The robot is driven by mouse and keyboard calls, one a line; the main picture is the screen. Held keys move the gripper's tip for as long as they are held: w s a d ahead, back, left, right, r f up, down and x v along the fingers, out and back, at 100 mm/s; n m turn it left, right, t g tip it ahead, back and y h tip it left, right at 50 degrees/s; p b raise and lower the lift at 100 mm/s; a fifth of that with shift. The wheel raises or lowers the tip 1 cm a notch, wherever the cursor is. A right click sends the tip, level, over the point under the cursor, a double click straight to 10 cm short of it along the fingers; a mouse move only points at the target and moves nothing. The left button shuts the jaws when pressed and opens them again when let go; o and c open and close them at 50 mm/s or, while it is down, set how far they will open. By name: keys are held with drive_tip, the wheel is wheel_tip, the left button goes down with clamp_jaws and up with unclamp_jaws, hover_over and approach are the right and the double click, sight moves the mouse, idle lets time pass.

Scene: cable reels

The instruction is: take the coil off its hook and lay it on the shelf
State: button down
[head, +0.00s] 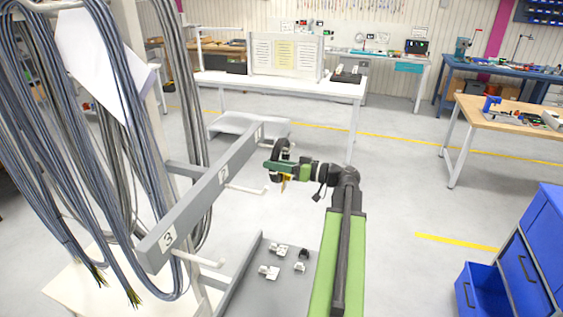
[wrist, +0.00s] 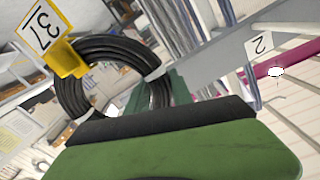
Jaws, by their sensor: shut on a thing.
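A black cable coil (head: 279,149) with a yellow tag (head: 284,186) is held at the end of my arm, to the right of the grey rail. In the wrist view the coil (wrist: 72,92) is a thick ring with white ties, and its yellow-and-white tag (wrist: 48,30) reads 37. My gripper (head: 282,167) has green jaws and is shut on the coil. The grey rail (head: 205,192) carries labels 2 and 3 and white hooks; the hook by label 2 (head: 247,188) is empty. I cannot tell whether a farther hook touches the coil.
A low grey shelf (head: 240,285) under the rail holds several small white and dark parts. Another low grey shelf (head: 225,124) is beyond the rail. Long grey cables (head: 130,120) hang at left. Blue drawers (head: 535,245) stand at right.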

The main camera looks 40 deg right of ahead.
sight(275, 156)
idle(0.3)
drive_tip(key=shift+s+r, duration=0.1)
drive_tip(key=shift+r, duration=0.05)
drive_tip(key=shift+r+p, duration=2.15)
drive_tip(key=shift+p, duration=0.15)
drive_tip(key=shift+v, duration=1.45)
drive_tip(key=shift+d, duration=0.1)
drive_tip(key=shift+v, duration=2.15)
